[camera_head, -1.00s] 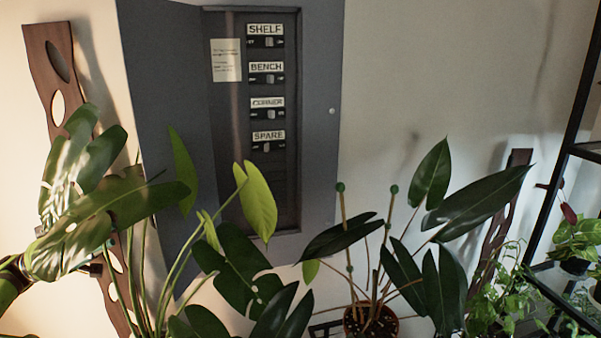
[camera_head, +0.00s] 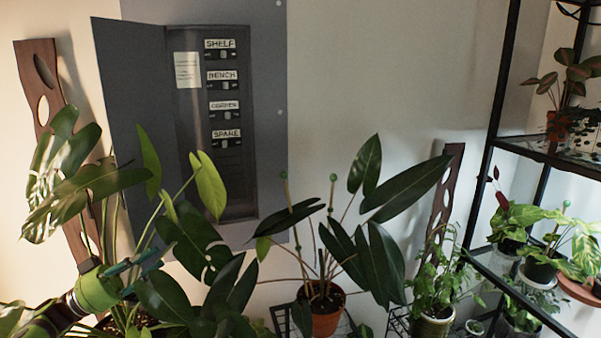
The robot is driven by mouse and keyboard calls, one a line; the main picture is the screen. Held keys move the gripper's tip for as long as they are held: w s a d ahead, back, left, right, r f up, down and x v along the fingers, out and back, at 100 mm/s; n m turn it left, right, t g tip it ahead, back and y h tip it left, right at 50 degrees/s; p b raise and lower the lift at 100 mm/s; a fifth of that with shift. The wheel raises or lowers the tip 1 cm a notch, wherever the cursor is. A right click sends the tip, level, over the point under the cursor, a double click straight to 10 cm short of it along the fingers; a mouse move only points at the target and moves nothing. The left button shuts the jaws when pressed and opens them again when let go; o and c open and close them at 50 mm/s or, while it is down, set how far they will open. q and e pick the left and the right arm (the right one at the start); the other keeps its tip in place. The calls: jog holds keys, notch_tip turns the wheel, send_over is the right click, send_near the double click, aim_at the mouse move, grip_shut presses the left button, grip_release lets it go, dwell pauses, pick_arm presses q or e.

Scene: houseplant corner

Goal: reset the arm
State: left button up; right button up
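My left gripper (camera_head: 148,262) shows at the lower left, on the end of my green and black arm, which comes in from the left bottom corner. It is among the monstera leaves, in front of and below the grey breaker panel (camera_head: 268,120). Leaves overlap its fingers, and I cannot tell whether they are open or shut. I see nothing clearly held in it. My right gripper is not in view. The panel's door (camera_head: 135,90) stands open to the left. Inside are switches labelled SHELF, BENCH, CORNER and SPARE.
A big monstera (camera_head: 75,180) crowds the left. A dark-leaved plant in a terracotta pot (camera_head: 325,318) stands in the middle. A black shelf rack (camera_head: 492,120) with several potted plants is at the right. Wooden slats (camera_head: 40,85) lean on the wall. The upper middle wall is bare.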

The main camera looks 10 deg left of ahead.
pick_arm(q)
jog(key=d+f+n+t+y, duration=0.4)
jog(key=d+f+n+y, duration=0.5)
jog(key=d+f+y, duration=0.95)
jog(key=s+f+g, duration=0.4)
jog(key=s, duration=0.6)
jog(key=s+f+g, duration=0.3)
jog(key=s+g, duration=0.1)
jog(key=s, duration=0.6)
jog(key=s+f+g, duration=0.4)
jog(key=s+g, duration=0.1)
jog(key=s, duration=0.4)
jog(key=s+f+g, duration=0.1)
jog(key=s+f, duration=0.2)
jog(key=f, duration=2)
jog(key=s+a+f+m+g, duration=0.1)
jog(key=s+a+f, duration=0.1)
jog(key=s+f, duration=1.2)
jog(key=shift+s+y, duration=0.35)
jog(key=shift+s, duration=0.6)
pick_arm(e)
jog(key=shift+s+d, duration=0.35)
